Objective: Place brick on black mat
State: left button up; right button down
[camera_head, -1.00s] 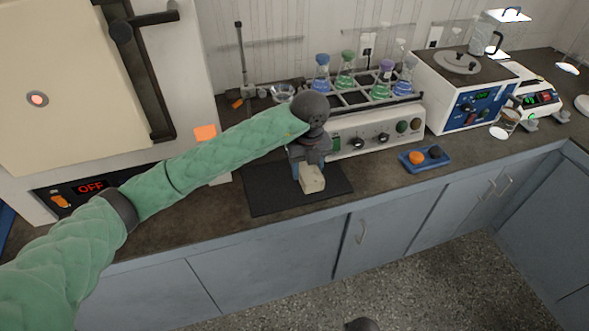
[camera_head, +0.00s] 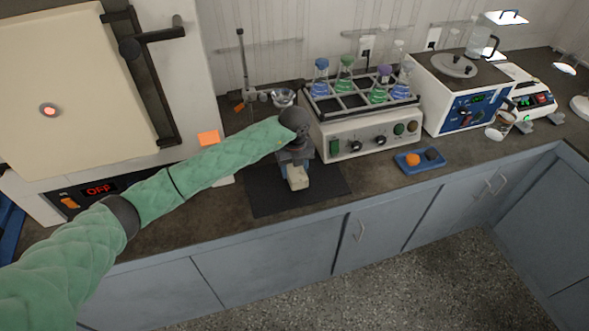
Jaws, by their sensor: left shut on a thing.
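A pale cream brick (camera_head: 298,178) is held in my left gripper (camera_head: 295,170), over the black mat (camera_head: 268,198). The mat lies flat on the dark counter. The gripper is shut on the brick, with the fingers partly hidden behind it. I cannot tell whether the brick touches the mat or hangs just above it. My right gripper is not in view.
A white furnace (camera_head: 70,70) with a dark handle stands at the left. A shaker (camera_head: 362,137) with several flasks stands behind and right of the mat. A blue tray (camera_head: 420,168) with small round things lies to the right. The counter's front edge is close to the mat.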

pick_arm(q)
jog(key=shift+f, duration=0.7)
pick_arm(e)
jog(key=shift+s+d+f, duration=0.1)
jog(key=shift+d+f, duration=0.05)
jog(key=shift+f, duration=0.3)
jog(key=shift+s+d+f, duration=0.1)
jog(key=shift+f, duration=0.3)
pick_arm(q)
jog(key=shift+f, duration=0.1)
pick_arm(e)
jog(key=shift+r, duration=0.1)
pick_arm(q)
jog(key=o, duration=0.9)
jog(key=shift+o, duration=1.4)
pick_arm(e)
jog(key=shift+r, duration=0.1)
